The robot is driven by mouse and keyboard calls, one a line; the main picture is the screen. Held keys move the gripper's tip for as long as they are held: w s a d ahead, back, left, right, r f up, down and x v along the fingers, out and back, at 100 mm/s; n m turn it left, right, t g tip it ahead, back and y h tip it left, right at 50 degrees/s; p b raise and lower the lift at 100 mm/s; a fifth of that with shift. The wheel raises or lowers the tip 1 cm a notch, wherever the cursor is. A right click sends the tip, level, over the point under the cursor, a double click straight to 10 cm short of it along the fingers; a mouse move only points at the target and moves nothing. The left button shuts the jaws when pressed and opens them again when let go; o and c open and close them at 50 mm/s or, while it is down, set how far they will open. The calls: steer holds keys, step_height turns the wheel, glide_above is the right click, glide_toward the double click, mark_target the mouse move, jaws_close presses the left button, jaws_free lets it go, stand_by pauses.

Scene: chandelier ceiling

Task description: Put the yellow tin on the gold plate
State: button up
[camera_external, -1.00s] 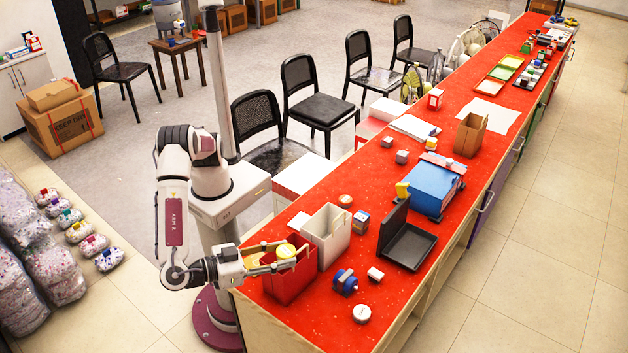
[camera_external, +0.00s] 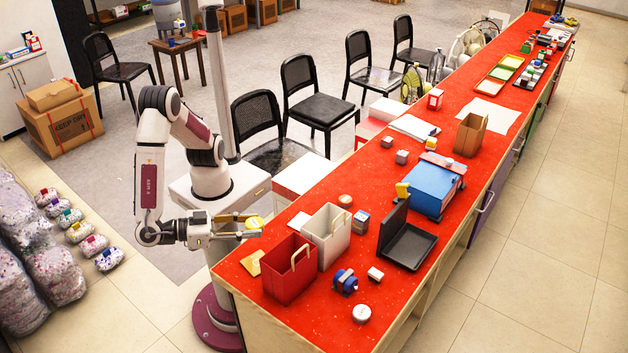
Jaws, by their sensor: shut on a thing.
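The yellow tin (camera_external: 254,222) is held at the tips of my gripper (camera_external: 252,228), which is shut on it. It is up in the air near the left end of the red counter. The gold plate (camera_external: 250,263) lies flat on the counter, to the left of the red bin and lower in the picture than the tin. The tin and the plate are apart. The gripper fingers partly cover the tin.
The red bin (camera_external: 289,272) with an upright handle stands right of the plate, with a white bin (camera_external: 327,236) behind it. A blue spool-like object (camera_external: 345,281) and a white round tin (camera_external: 361,313) lie farther right on the red counter (camera_external: 310,319).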

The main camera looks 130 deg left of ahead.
steer(key=s+a, duration=0.2)
steer(key=s, duration=0.1)
glide_above(252, 263)
step_height(252, 263, down, 12)
steer(key=shift+m+t+h, duration=0.4)
stand_by(0.6)
steer(key=shift+w, duration=0.1)
steer(key=shift+f, duration=2.85)
steer(key=shift+f, duration=0.1)
steer(key=shift+f, duration=1.95)
steer(key=shift+f, duration=0.1)
